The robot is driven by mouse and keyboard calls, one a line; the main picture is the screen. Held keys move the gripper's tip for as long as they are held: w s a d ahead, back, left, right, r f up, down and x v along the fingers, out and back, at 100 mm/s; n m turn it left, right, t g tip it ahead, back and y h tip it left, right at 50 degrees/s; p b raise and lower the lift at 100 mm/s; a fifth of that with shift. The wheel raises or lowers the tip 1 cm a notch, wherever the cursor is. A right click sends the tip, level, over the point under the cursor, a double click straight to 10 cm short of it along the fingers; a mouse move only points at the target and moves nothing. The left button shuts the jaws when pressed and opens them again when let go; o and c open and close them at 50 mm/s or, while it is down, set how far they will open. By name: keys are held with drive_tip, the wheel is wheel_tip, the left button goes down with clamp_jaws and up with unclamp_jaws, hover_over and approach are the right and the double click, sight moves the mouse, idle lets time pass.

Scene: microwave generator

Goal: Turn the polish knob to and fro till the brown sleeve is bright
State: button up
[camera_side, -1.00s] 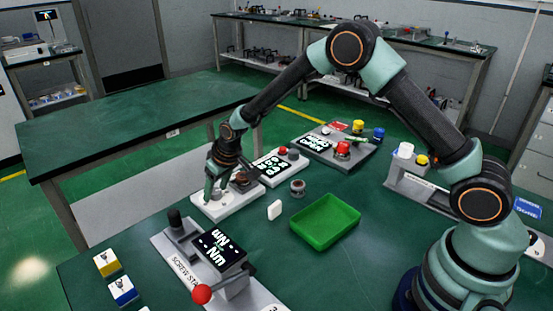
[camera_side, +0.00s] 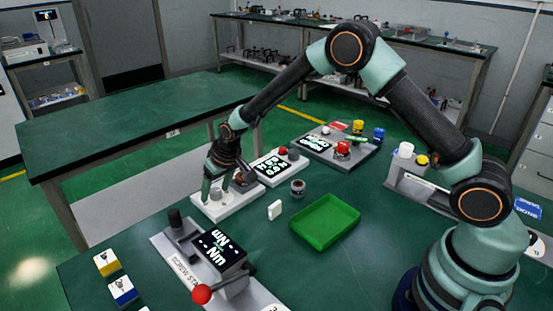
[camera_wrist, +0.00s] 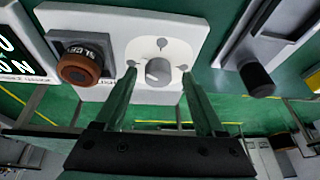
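The polish knob (camera_wrist: 158,70) is a small grey dial on a round white face in the wrist view. My gripper (camera_wrist: 159,74) is open, with one finger on each side of the knob and a visible gap on both sides. The brown sleeve (camera_wrist: 80,68) sits in a grey holder left of the knob and looks dull brown with a dark middle. In the side view my gripper (camera_side: 216,192) points down over the white base (camera_side: 222,209), and the knob is hard to make out there.
A display (camera_side: 271,168) stands behind the white base. A small white block (camera_side: 274,210), a round grey part (camera_side: 298,187) and a green tray (camera_side: 325,219) lie to the right. The screw station (camera_side: 222,250) with a red-ended lever is in front.

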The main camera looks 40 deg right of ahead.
drive_tip(key=v, duration=1.2)
idle(0.3)
drive_tip(key=n+g, duration=0.4)
drive_tip(key=n, duration=1)
hover_over(215, 191)
drive_tip(key=shift+h, duration=0.4)
wheel_tip(215, 191, down, 11)
drive_tip(key=shift+m, duration=0.3)
clamp_jaws()
